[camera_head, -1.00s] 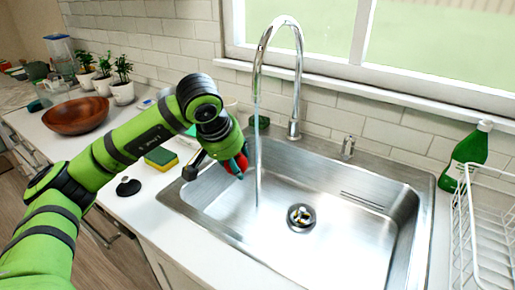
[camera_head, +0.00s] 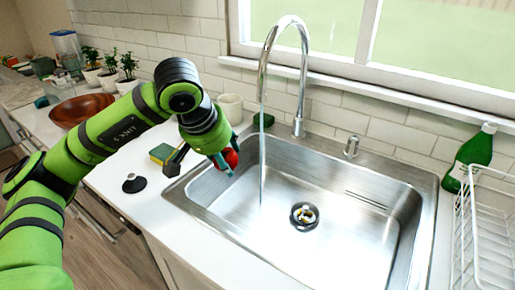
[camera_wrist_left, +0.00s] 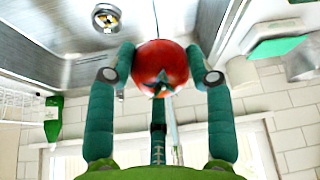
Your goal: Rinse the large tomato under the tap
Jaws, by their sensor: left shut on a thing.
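A red tomato (camera_head: 231,158) is held by my left gripper (camera_head: 226,162) over the left edge of the sink. In the left wrist view the tomato (camera_wrist_left: 160,67) sits between the two teal fingers of the left gripper (camera_wrist_left: 160,75), which are shut on it. The chrome tap (camera_head: 303,75) arches over the steel sink (camera_head: 350,215), and a thin stream of water (camera_head: 262,165) runs down from it. The tomato is left of the stream and apart from it in the head view. My right gripper is not in view.
A sponge (camera_head: 162,154) and a black stopper (camera_head: 134,184) lie on the counter left of the sink. A white cup (camera_head: 230,107) stands behind my gripper. A green bottle (camera_head: 472,155) and a white dish rack (camera_head: 490,225) are on the right. The basin is empty around the drain (camera_head: 305,215).

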